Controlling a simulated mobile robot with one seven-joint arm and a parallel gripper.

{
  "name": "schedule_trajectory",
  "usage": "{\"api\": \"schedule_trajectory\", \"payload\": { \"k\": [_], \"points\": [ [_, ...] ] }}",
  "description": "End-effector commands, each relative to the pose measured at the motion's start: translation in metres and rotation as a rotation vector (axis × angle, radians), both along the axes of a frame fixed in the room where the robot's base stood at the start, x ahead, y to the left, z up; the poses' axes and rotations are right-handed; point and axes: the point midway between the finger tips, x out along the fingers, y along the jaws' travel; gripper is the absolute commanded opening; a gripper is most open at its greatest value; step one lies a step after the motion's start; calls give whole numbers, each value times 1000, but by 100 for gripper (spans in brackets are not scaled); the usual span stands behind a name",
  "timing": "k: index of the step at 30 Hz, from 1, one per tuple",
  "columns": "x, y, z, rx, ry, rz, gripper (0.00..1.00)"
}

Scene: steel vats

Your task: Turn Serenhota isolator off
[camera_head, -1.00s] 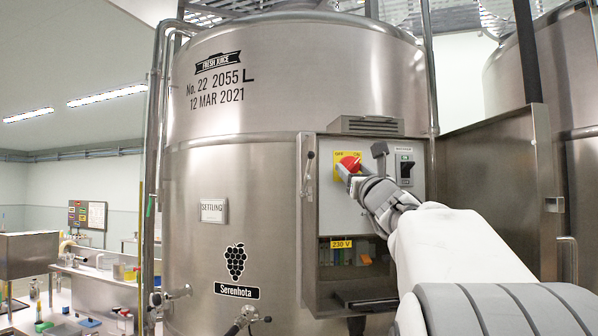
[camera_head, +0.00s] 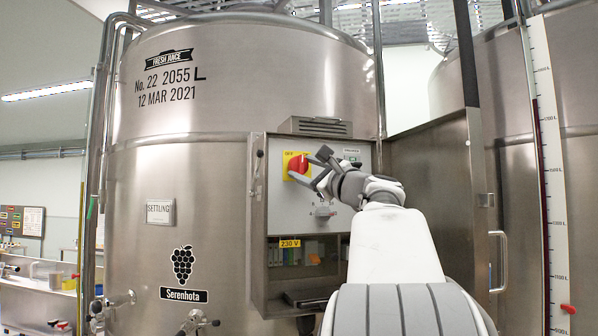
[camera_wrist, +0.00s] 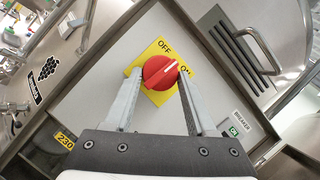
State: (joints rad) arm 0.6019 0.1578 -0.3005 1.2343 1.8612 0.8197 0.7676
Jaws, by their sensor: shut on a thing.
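The Serenhota isolator is a red rotary knob (camera_head: 298,166) on a yellow plate (camera_wrist: 160,92), on the grey panel of an electrical box on the Serenhota vat (camera_head: 220,230). The wrist view shows the knob (camera_wrist: 159,72) close up, its white line pointing up and right, between the OFF and ON labels. My gripper (camera_wrist: 159,74) has one finger on each side of the knob and is shut on it. In the head view my gripper (camera_head: 308,168) reaches the knob from the right; its fingers partly hide the plate.
A breaker switch (camera_head: 352,155) sits right of the knob; its label also shows in the wrist view (camera_wrist: 240,120). The open box door (camera_head: 430,190) stands to the right of the box. A vent (camera_head: 318,126) juts out above the panel, and a 230 V compartment (camera_head: 290,244) lies below.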

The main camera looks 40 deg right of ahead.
Motion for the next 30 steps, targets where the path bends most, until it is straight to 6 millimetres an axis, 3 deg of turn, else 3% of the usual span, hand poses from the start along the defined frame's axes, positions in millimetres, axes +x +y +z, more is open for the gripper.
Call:
{"api": "schedule_trajectory", "payload": {
  "k": [18, 30],
  "points": [
    [-1, -4, 8, -542, 170, 0, 1],
    [-1, -4, 10, -763, 240, 0, 1]
  ]
}}
